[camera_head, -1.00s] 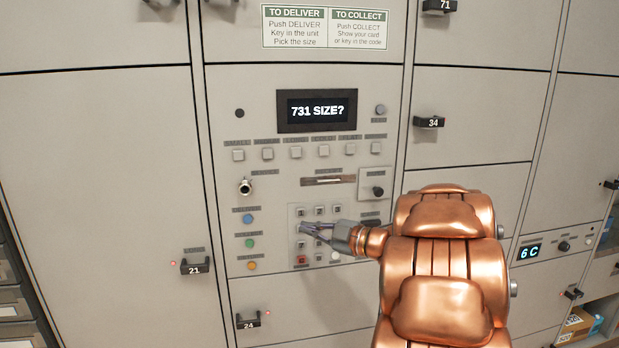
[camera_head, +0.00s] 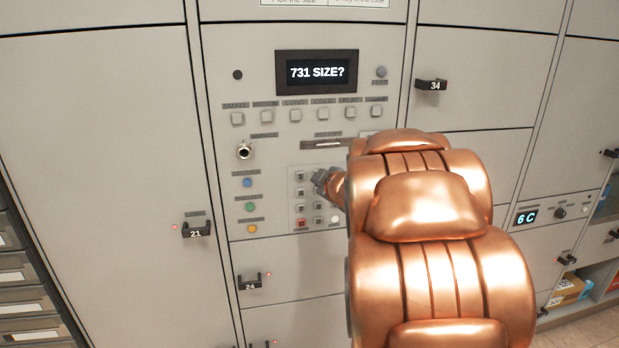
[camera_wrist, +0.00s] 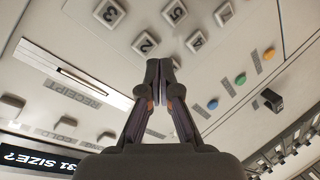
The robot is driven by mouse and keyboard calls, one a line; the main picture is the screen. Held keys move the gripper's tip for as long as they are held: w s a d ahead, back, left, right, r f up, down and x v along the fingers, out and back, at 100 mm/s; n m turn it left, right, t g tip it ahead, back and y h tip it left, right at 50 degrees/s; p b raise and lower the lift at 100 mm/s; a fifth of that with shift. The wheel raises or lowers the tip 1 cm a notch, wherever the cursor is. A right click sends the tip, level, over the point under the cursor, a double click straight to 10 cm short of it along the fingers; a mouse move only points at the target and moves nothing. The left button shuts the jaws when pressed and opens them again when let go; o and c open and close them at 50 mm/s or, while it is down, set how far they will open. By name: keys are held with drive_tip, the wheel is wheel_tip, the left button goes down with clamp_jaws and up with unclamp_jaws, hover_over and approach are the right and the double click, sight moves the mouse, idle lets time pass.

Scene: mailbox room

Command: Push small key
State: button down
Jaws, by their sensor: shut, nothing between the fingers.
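The panel has a row of pale square keys under a dark display (camera_head: 317,72) reading "731 SIZE?". The leftmost key (camera_head: 237,118) has a blurred label that seems to start like "SMALL"; I cannot read it surely. My gripper (camera_head: 319,180) is over the number keypad, below and right of that key, partly hidden by my copper arm. In the wrist view my gripper (camera_wrist: 161,68) is shut and empty, its tips by the number keys 2 (camera_wrist: 146,45) and 5 (camera_wrist: 174,11). I cannot tell whether they touch the panel. Part of the square-key row (camera_wrist: 63,129) shows at lower left there.
A receipt slot (camera_head: 328,144) and a round lock (camera_head: 244,151) lie between the square keys and keypad. Blue (camera_head: 248,183), green (camera_head: 250,206) and orange (camera_head: 252,229) buttons are at left. Locker handles 21 (camera_head: 197,230), 24 (camera_head: 249,283) and 34 (camera_head: 431,86) stick out.

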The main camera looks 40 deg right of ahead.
drive_tip(key=s+a+f+m+g+y, duration=0.1)
drive_tip(key=s+a+f+m+g, duration=0.1)
drive_tip(key=s+a+f+g, duration=0.3)
drive_tip(key=s+a+f+m+g+y, duration=0.1)
drive_tip(key=s+a+f+g, duration=0.3)
drive_tip(key=s+a, duration=1)
drive_tip(key=s+a+f+m+g+y, duration=0.1)
drive_tip(key=s+a+f+m+g, duration=0.2)
drive_tip(key=s+a, duration=0.6)
drive_tip(key=s+f+g, duration=0.2)
drive_tip(key=s+g, duration=0.1)
drive_tip(key=s, duration=0.7)
drive_tip(key=shift+a+f+m+g+y, duration=0.15)
drive_tip(key=shift+f+m+g+y, duration=0.15)
drive_tip(key=shift+m+g+y, duration=0.1)
drive_tip(key=shift+a, duration=0.1)
